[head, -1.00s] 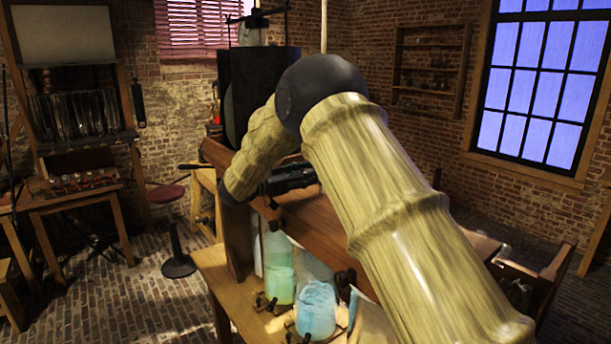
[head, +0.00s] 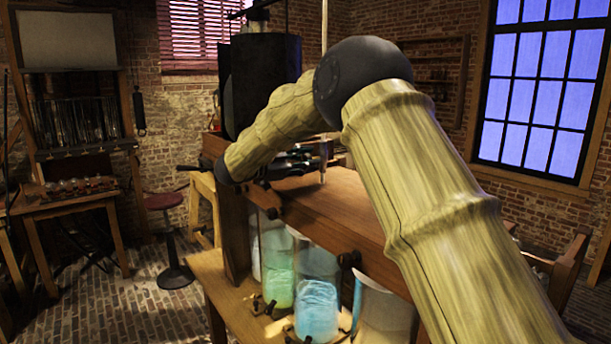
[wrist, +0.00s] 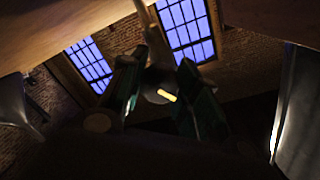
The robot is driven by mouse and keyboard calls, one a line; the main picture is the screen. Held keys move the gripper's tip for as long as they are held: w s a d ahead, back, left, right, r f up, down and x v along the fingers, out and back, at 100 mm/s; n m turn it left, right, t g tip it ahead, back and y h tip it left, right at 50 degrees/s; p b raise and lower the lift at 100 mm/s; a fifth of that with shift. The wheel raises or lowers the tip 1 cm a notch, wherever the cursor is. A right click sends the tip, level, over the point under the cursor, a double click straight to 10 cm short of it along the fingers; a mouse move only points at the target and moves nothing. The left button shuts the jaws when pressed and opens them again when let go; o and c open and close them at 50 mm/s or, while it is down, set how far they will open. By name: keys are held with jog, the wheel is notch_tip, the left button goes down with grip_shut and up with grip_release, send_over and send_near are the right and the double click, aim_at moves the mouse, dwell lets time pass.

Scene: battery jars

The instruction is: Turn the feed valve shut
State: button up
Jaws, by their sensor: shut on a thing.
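My gripper (wrist: 160,84) has its two dark green-edged fingers close around a small dark round piece (wrist: 155,94) with a yellow bar on it. I take this piece for the feed valve's handle, but it is dim and I cannot be sure. In the head view my gripper (head: 298,162) shows as dark parts over the wooden bench top (head: 340,205), partly behind my forearm. Its fingertips are near a thin upright metal rod (head: 323,163).
Below the bench top stand glass jars with green (head: 279,275) and blue (head: 317,308) contents. Dark knobs and fittings sit around them. A tall black cylinder (head: 262,85) stands behind my forearm. A stool (head: 170,240) and open brick floor lie to the left.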

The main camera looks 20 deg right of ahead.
jog(key=m+b, duration=0.2)
jog(key=b, duration=0.1)
jog(key=m+b, duration=0.2)
jog(key=b, duration=0.2)
jog(key=shift+f, duration=0.4)
jog(key=m+b, duration=0.3)
jog(key=b, duration=0.3)
jog(key=shift+d+m+t+y, duration=0.1)
jog(key=shift+m+t+y, duration=0.2)
jog(key=m+b, duration=0.3)
jog(key=b, duration=0.3)
jog(key=shift+r, duration=0.1)
jog(key=shift+r+m+b, duration=0.1)
jog(key=shift+m+b, duration=0.3)
jog(key=shift+m, duration=0.1)
jog(key=o, duration=1)
jog(key=shift+r, duration=0.1)
jog(key=shift+s, duration=0.1)
jog(key=v, duration=1.2)
jog(key=shift+s+d, duration=0.1)
jog(key=shift+s, duration=0.05)
